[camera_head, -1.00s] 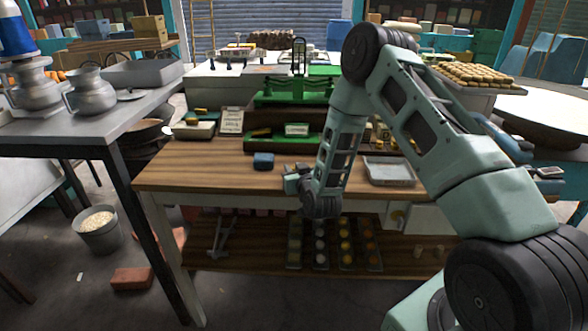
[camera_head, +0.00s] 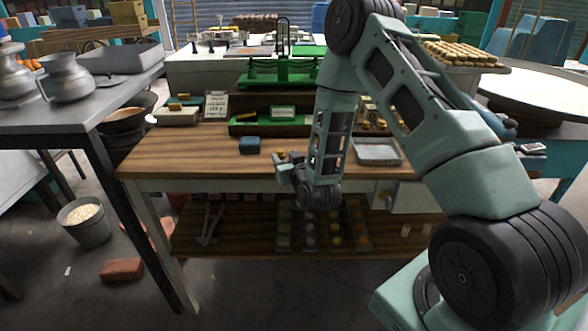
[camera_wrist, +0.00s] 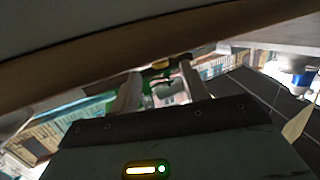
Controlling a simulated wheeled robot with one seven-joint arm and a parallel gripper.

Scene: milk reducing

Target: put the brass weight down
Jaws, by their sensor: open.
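My gripper (camera_head: 287,168) is at the front edge of the wooden bench (camera_head: 190,152), right of a small blue block (camera_head: 249,145). In the wrist view its two fingers (camera_wrist: 160,88) stand apart, open. A small brass-coloured piece (camera_head: 281,155) shows at the fingers in the head view; I cannot tell whether it is the brass weight or whether it touches the bench. A yellowish spot (camera_wrist: 160,65) lies beyond the fingertips in the wrist view, too small to identify. The green balance scale (camera_head: 283,73) stands farther back.
A grey metal tray (camera_head: 378,151) is on the bench, right of my forearm. Several round pieces in dark racks (camera_head: 335,233) are on the lower shelf. A steel table (camera_head: 60,117) with jugs stands at the left. Bare bench top lies left of the blue block.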

